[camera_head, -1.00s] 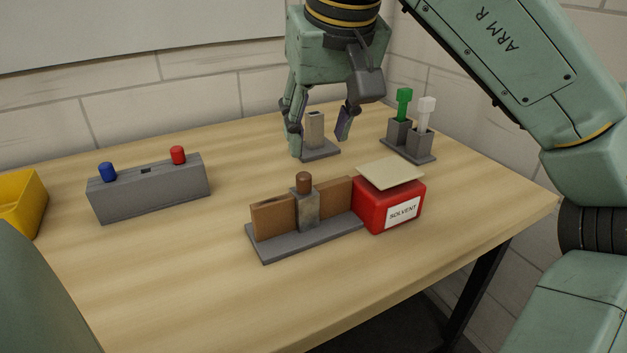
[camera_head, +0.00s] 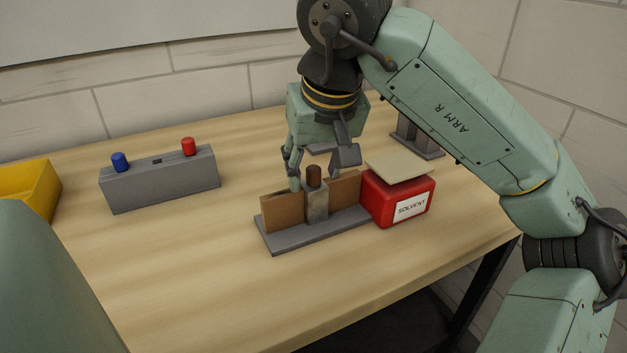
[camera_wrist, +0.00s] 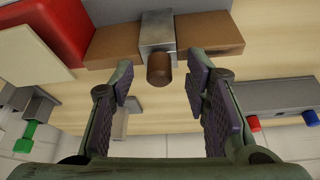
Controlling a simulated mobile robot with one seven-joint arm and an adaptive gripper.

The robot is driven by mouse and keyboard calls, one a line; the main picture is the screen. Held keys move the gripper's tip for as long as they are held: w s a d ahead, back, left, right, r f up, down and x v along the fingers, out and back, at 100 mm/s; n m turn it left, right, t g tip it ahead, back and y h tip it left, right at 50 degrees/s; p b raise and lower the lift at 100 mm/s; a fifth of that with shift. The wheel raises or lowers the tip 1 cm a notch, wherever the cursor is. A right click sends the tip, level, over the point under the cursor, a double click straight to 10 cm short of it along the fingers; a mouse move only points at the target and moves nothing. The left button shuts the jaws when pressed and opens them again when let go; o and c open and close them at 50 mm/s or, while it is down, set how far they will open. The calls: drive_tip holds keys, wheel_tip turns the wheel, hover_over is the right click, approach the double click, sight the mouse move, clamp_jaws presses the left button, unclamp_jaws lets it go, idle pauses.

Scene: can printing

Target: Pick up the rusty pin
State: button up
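The rusty pin (camera_head: 314,174) is a short brown cylinder with a rounded end. It stands upright in the grey metal block (camera_head: 316,204) of a holder with brown side panels. In the wrist view the pin (camera_wrist: 159,70) lies ahead of my gripper, roughly midway between the fingers. My gripper (camera_head: 322,170) is above and just behind the holder in the head view. In the wrist view my gripper (camera_wrist: 163,88) is open, its dark padded fingers spread on either side with nothing between them. I cannot tell whether any finger touches the holder.
The red solvent box (camera_head: 398,200) with a tan pad (camera_head: 400,170) on top stands right beside the holder. A grey box (camera_head: 160,182) with blue and red knobs stands left, and a yellow bin (camera_head: 40,190) further left. The front of the table is clear.

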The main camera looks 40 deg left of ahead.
clamp_jaws()
idle(0.3)
drive_tip(key=shift+r, duration=0.1)
wheel_tip(320, 180, up, 17)
drive_tip(key=p, duration=0.9)
drive_tip(key=shift+r, duration=0.2)
idle(0.9)
